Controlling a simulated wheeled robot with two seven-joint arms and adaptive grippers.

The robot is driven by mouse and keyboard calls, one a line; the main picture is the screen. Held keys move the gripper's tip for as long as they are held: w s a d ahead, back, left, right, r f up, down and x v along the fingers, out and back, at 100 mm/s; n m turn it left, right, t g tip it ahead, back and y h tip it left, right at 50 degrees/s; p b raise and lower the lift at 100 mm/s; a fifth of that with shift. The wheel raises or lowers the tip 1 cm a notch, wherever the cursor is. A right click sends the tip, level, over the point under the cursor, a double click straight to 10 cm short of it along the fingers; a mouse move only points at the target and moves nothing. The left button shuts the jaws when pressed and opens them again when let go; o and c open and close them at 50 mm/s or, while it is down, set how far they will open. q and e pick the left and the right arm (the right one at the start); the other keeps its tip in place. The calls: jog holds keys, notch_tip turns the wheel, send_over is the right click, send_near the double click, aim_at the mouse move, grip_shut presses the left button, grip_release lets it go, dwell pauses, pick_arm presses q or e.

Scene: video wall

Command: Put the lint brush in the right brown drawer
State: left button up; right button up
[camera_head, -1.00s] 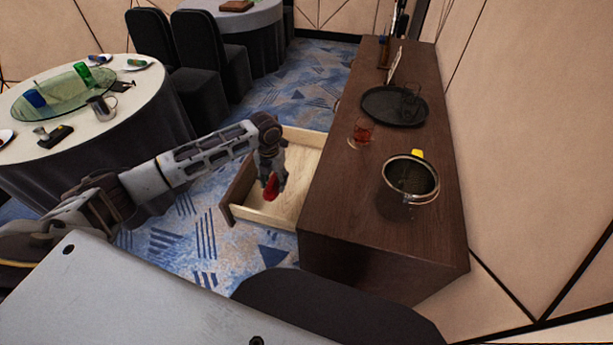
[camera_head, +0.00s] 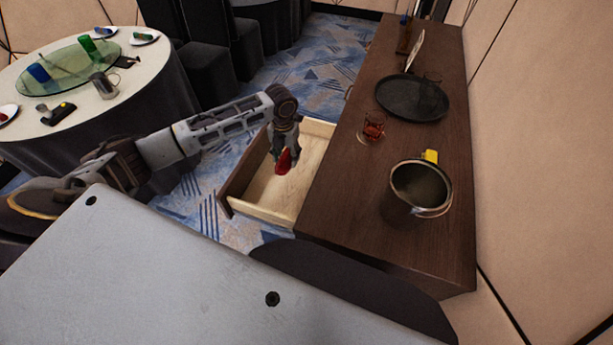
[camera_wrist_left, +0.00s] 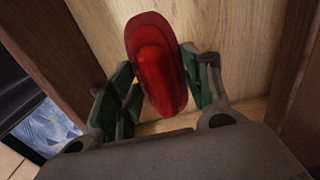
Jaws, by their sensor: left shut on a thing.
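The red lint brush (camera_head: 284,161) is held in my left gripper (camera_head: 285,150), over the open brown drawer (camera_head: 240,204). In the left wrist view the brush (camera_wrist_left: 158,62) stands between the two green-padded fingers of the left gripper (camera_wrist_left: 165,88). The pale wooden drawer bottom (camera_wrist_left: 225,40) lies behind the brush. I cannot tell how far the brush is above the drawer bottom. The drawer is pulled out from the dark brown cabinet (camera_head: 340,215), and no other object shows inside it. My right gripper is not in view.
On the cabinet top are a metal pot (camera_head: 420,190), a glass with red drink (camera_head: 372,128) and a black tray (camera_head: 400,97) with a glass. A round table (camera_head: 120,100) with dishes stands at left. Blue patterned carpet (camera_head: 195,210) is clear around the drawer.

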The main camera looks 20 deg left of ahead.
pick_arm(q)
send_over(289, 178)
jog(key=shift+f, duration=3.15)
jog(key=shift+f, duration=1.85)
jog(key=o, duration=0.9)
jog(key=shift+f, duration=0.1)
jog(key=shift+a+r, duration=0.1)
jog(key=shift+r, duration=6)
